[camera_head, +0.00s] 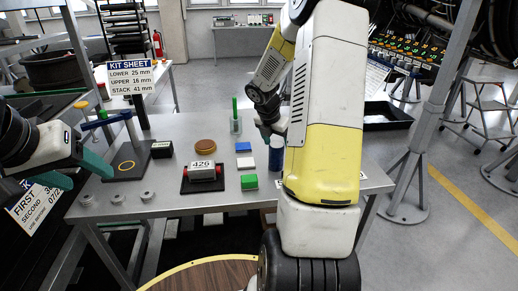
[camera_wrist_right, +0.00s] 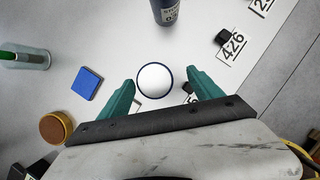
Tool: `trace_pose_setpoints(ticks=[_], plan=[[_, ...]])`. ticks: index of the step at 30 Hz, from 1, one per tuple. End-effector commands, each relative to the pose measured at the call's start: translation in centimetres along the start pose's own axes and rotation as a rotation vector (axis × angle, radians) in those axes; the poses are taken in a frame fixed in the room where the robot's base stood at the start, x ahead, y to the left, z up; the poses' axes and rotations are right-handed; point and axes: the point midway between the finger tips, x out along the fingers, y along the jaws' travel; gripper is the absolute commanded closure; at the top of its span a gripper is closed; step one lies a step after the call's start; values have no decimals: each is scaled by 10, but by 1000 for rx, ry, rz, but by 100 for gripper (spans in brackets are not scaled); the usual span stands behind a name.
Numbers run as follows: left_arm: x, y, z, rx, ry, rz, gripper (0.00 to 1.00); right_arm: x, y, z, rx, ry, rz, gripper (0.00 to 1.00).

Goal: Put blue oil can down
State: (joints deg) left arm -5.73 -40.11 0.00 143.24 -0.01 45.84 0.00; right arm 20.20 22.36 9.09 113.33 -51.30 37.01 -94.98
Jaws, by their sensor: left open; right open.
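A dark blue can (camera_head: 276,153) stands upright on the grey table, partly hidden by my right arm. In the right wrist view a round white top with a blue rim (camera_wrist_right: 155,80) lies between the open fingers of my right gripper (camera_wrist_right: 161,81), seen from above. Another dark blue labelled can (camera_wrist_right: 166,12) shows at that view's top edge. I cannot tell which of these is the can in the head view. My right gripper shows in the head view (camera_head: 268,128) near the can. My left gripper (camera_head: 76,172) is open and empty at the table's left side.
The front middle edge is fairly clear.

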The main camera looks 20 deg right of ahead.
Motion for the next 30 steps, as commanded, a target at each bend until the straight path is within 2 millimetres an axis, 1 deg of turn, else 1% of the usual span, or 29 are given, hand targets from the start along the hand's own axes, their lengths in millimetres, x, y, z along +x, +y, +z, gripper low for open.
trace_pose_setpoints(ticks=[3, 8, 12, 15, 18, 24, 25, 29, 30], plan=[[0, 0, 0, 0, 0, 0, 40, 14, 0, -1, -2, 2, -2, 25], [0, 0, 0, 0, 0, 0, 40, 32, 3, -4, 0, 3, -2, 25], [0, 0, 0, 0, 0, 0, 40, 53, 9, -10, -2, 3, -2, 25], [0, 0, 0, 0, 0, 0, 40, 65, 8, -9, 2, 2, -1, 25], [0, 0, 0, 0, 0, 0, 40, 71, 8, -8, 2, 1, 0, 25], [0, 0, 0, 0, 0, 0, 40, 72, 8, -8, 3, 0, 0, 25], [0, 0, 0, 0, 0, 0, 40, 72, 8, -8, 3, 0, 0, 27], [0, 0, 0, 0, 0, 0, 40, 72, 8, -8, 3, 0, 0, 53], [0, 0, 0, 0, 0, 0, 40, 72, 8, -8, 3, 0, 0, 61]])
